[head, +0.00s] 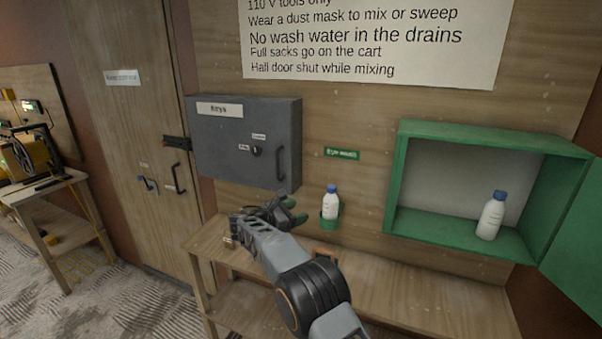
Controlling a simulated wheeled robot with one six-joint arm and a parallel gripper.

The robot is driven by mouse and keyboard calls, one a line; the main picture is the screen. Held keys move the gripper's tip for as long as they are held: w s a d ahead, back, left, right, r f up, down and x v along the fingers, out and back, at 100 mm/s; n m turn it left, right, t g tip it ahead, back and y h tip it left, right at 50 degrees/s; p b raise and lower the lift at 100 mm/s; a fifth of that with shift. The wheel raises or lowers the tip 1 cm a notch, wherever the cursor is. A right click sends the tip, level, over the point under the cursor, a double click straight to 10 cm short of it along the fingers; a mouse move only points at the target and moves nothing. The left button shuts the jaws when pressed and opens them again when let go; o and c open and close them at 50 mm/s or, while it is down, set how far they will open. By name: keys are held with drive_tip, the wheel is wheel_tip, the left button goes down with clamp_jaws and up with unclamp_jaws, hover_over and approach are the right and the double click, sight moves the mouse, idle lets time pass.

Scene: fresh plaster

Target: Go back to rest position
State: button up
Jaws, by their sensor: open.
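My gripper (294,211) is in the middle of the head view, at the end of my grey arm, which reaches up from the bottom. Its jaws are open, with green tips pointing right, and nothing shows between them. It is in front of the wall panel, above the wooden bench (400,293). A white bottle with a blue cap (330,207) stands upright in a small green holder (329,223) just right of the fingertips. The gripper looks apart from this bottle, though the depth between them is hard to judge.
A grey key cabinet (230,150) hangs shut above left of my gripper. At right, an open green cabinet (398,180) holds a second blue-capped bottle (491,216); its door (580,240) sticks out. A wooden door (125,130) and cart (50,190) are left.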

drive_tip(key=s+d+f+m+g+y, duration=0.4)
drive_tip(key=s+f+m+g+y, duration=0.15)
drive_tip(key=s+f+m, duration=0.35)
drive_tip(key=s+d+r+m+y, duration=0.2)
drive_tip(key=s+d+m, duration=0.1)
drive_tip(key=s, duration=0.6)
drive_tip(key=s+d+r+m+y, duration=0.3)
drive_tip(key=s+d+m, duration=0.1)
drive_tip(key=s, duration=0.6)
drive_tip(key=s+d+r+m+t+y, duration=0.1)
drive_tip(key=s+d+r+m+y, duration=0.2)
drive_tip(key=s+m, duration=0.3)
drive_tip(key=s, duration=0.4)
drive_tip(key=shift+d, duration=0.2)
drive_tip(key=shift+r, duration=0.1)
